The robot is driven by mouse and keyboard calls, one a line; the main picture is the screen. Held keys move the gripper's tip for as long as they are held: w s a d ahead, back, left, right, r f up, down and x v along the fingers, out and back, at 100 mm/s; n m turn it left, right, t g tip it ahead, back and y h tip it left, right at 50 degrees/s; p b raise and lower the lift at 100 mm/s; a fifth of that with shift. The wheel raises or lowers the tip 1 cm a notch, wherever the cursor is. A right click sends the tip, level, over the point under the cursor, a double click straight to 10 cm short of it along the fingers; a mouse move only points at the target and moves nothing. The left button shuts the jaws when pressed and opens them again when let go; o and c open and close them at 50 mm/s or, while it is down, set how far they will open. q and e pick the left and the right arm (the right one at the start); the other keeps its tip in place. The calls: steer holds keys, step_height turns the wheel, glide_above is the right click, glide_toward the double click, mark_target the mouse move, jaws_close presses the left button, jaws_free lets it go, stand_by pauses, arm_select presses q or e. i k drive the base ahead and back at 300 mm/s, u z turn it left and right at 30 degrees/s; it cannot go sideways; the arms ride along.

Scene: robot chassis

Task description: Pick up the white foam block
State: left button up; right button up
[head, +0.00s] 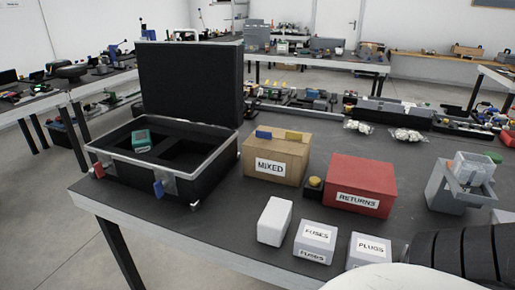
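The white foam block (274,221) lies near the front edge of the dark table (225,229), left of the small box labelled FUSES. Its top and front faces show, and nothing covers it. Neither of my gripper's fingertips shows in the head view. A black ribbed part and a white rounded part at the bottom right look like my own body.
An open black case (205,178) stands at the left with a green device (141,141) inside. Behind the block are a brown MIXED box (289,154) and a red RETURNS box (362,178). White FUSES (315,235) and PLUGS (366,246) boxes stand to its right.

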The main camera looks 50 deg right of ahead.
mark_target(273, 224)
steer(key=i, duration=1.25)
steer(key=z, duration=2.95)
